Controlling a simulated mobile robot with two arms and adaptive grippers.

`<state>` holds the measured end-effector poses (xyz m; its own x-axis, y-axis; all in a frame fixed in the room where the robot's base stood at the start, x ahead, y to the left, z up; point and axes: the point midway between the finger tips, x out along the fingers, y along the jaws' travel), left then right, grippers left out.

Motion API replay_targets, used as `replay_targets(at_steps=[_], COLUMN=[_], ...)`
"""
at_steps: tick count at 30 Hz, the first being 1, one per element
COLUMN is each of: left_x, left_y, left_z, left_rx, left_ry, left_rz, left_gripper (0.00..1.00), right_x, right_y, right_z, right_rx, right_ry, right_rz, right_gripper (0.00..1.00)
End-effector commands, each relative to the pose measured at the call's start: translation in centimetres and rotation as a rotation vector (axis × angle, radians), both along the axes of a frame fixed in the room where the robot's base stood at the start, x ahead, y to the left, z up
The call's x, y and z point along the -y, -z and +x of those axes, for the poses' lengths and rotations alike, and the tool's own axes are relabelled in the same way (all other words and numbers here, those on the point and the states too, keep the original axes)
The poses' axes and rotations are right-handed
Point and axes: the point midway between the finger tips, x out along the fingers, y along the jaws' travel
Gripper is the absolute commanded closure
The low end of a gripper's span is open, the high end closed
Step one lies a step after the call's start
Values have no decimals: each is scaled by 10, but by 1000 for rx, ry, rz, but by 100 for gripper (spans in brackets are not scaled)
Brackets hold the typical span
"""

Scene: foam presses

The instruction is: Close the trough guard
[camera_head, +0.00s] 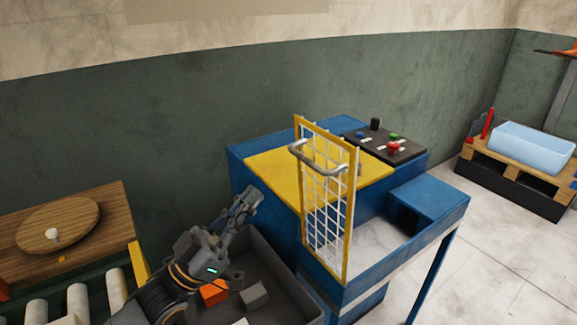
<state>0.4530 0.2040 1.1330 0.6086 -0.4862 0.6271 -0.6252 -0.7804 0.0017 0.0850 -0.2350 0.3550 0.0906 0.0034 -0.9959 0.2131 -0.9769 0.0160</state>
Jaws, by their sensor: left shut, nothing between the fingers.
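The trough guard (327,205) is a yellow-framed panel of white mesh with a grey bar handle (318,163) near its top. It stands upright, swung open, at the left side of the blue press's pale trough (386,245). My left gripper (252,196) comes in from the lower left, above a dark bin. Its fingers are together and empty. It is left of the guard and apart from it. My right gripper is not in view.
The blue machine (262,178) has a yellow top and a black control panel (384,147) with coloured buttons. The dark bin (284,250) holds orange and grey blocks. A wooden board and rollers (78,300) lie left. A pallet with a light blue tub (532,148) stands right.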

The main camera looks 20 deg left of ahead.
Motion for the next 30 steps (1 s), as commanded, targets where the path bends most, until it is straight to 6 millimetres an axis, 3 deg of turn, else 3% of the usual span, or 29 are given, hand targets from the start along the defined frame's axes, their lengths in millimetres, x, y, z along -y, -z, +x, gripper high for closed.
replay_targets(at_steps=[1,8,16,30], left_x=[4,25,46,50], left_y=[-11,-37,-29,-27], left_z=[6,32,58,63], left_rx=[6,4,0,-1], left_ry=[0,0,-2,-2], left_rz=[-3,-1,0,2], left_gripper=[100,100,100,100], right_x=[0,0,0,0], right_y=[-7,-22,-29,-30], right_z=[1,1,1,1], right_rx=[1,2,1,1], right_ry=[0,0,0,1], right_rz=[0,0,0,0], right_gripper=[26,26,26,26])
